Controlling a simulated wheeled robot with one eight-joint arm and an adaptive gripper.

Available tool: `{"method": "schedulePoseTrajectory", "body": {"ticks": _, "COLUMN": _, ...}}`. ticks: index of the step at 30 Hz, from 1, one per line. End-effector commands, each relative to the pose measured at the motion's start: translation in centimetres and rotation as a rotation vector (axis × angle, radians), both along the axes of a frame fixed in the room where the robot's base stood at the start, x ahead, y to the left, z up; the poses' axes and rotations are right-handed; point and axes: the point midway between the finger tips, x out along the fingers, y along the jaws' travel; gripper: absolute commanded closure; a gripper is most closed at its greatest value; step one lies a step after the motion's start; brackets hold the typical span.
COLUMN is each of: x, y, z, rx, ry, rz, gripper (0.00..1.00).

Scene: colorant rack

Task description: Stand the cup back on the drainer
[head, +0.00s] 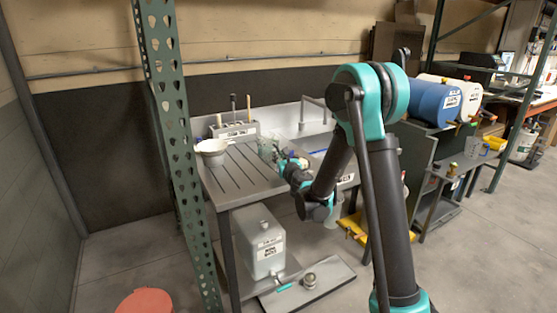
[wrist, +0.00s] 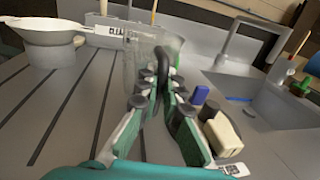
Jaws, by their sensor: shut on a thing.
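The cup (wrist: 143,48) is clear, with a dark handle, and stands roughly upright in the wrist view. In the head view the cup (head: 266,147) shows small above the right part of the grey grooved drainer (head: 238,172). My gripper (wrist: 162,82) is shut on the cup at its handle side. In the head view my gripper (head: 284,160) is at the cup's right, and partly hides it. The drainer (wrist: 70,110) fills the left of the wrist view. The cup's base is hidden behind my fingers, so I cannot tell whether it touches the drainer.
A white bowl-like vessel (head: 211,147) stands at the drainer's back left. A grey holder (head: 236,131) with upright tools stands at the back. In the wrist view a blue block (wrist: 201,94) and a cream block (wrist: 223,136) lie right of my gripper, beside the sink and faucet (wrist: 236,45).

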Motion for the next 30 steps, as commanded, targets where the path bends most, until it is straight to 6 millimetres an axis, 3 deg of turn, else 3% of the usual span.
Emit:
{"method": "schedulePoseTrajectory", "body": {"ticks": 4, "x": 0.0, "y": 0.0, "z": -1.7, "rx": 0.000, "ry": 0.000, "rz": 0.000, "gripper": 1.00}}
{"method": "schedulePoseTrajectory", "body": {"ticks": 16, "x": 0.0, "y": 0.0, "z": -2.3, "rx": 0.000, "ry": 0.000, "rz": 0.000, "gripper": 1.00}}
{"method": "schedulePoseTrajectory", "body": {"ticks": 17, "x": 0.0, "y": 0.0, "z": -2.2, "rx": 0.000, "ry": 0.000, "rz": 0.000, "gripper": 0.90}}
{"method": "schedulePoseTrajectory", "body": {"ticks": 21, "x": 0.0, "y": 0.0, "z": -2.2, "rx": 0.000, "ry": 0.000, "rz": 0.000, "gripper": 0.73}}
{"method": "schedulePoseTrajectory", "body": {"ticks": 30, "x": 0.0, "y": 0.0, "z": -2.2, "rx": 0.000, "ry": 0.000, "rz": 0.000, "gripper": 0.73}}
